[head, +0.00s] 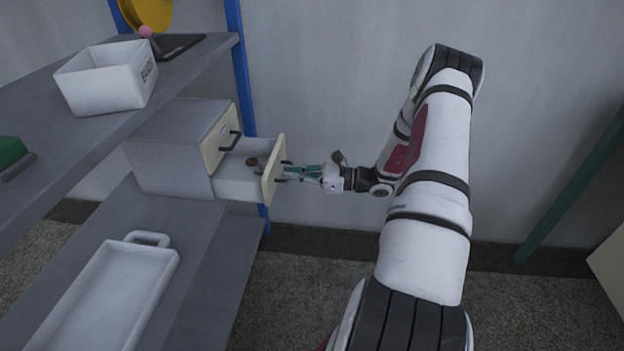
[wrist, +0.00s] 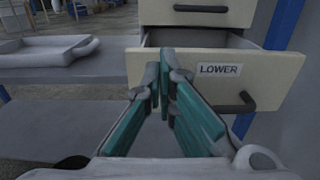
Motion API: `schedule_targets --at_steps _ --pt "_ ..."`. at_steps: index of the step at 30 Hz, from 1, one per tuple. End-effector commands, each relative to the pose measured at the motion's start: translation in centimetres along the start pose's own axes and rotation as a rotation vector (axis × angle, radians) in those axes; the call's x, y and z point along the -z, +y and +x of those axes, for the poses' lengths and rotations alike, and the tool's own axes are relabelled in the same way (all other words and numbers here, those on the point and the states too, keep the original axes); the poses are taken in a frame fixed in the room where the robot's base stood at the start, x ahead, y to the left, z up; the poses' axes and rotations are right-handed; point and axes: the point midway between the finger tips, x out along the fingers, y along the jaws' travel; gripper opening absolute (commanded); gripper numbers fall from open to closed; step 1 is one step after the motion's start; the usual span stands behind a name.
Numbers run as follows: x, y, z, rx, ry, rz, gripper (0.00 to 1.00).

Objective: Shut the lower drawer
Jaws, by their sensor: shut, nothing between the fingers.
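The lower drawer (head: 273,168) is pulled out of the grey cabinet (head: 172,150), with a cream front and a dark handle. A small brown item (head: 252,161) lies inside it. In the wrist view the drawer front (wrist: 143,68) bears the label "LOWER" and a dark handle (wrist: 236,104) at its right. The upper drawer (head: 221,140) is shut. My gripper (head: 288,173) is shut and empty, its teal fingers pointing at the drawer front. In the wrist view its fingertips (wrist: 165,80) overlap the front left of the label; whether they touch it I cannot tell.
A white tray (head: 97,319) lies on the lower shelf (head: 207,290) beside the cabinet. A white bin (head: 95,92) stands on the upper shelf (head: 60,135). A blue post (head: 243,85) rises behind the cabinet.

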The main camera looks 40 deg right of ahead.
Motion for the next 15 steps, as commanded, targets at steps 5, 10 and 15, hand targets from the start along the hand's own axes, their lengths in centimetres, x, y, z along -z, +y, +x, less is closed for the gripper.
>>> schedule_targets --at_steps 5,10,15 --pt "0.1 0.0 2.3 -0.001 0.0 -0.001 0.0" --pt "0.0 0.0 3.2 -0.001 0.0 -0.001 0.0" --pt "0.0 0.0 3.3 0.0 0.0 -0.001 0.0"
